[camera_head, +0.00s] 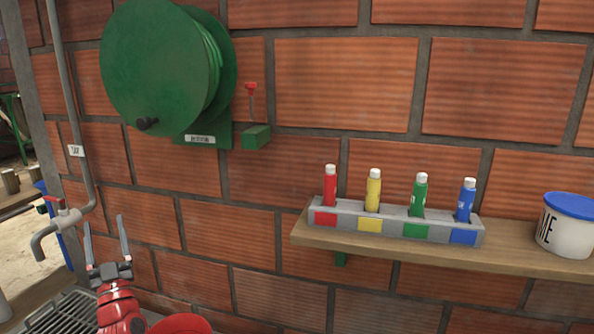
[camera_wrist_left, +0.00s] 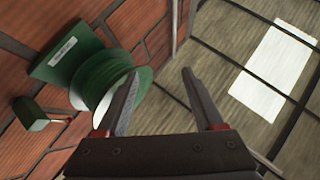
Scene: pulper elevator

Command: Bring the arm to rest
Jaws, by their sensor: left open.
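My left gripper (camera_head: 106,240) is at the lower left of the head view, at the end of my red arm. Its two grey fingers point up and stand apart with nothing between them. In the left wrist view the open fingers (camera_wrist_left: 161,100) also show empty. The green hose reel (camera_head: 155,65) on the brick wall is above the gripper in the head view. It also shows beyond the fingers at the left of the left wrist view (camera_wrist_left: 100,80). My right gripper is in neither view.
A grey pipe with a red-handled tap (camera_head: 62,215) is left of the gripper, over a metal grate (camera_head: 68,312). A wooden shelf (camera_head: 400,250) at right holds a rack (camera_head: 340,222) of several coloured tubes and a white tub (camera_head: 565,235) with a blue lid. A green lever box (camera_head: 256,136) is by the reel.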

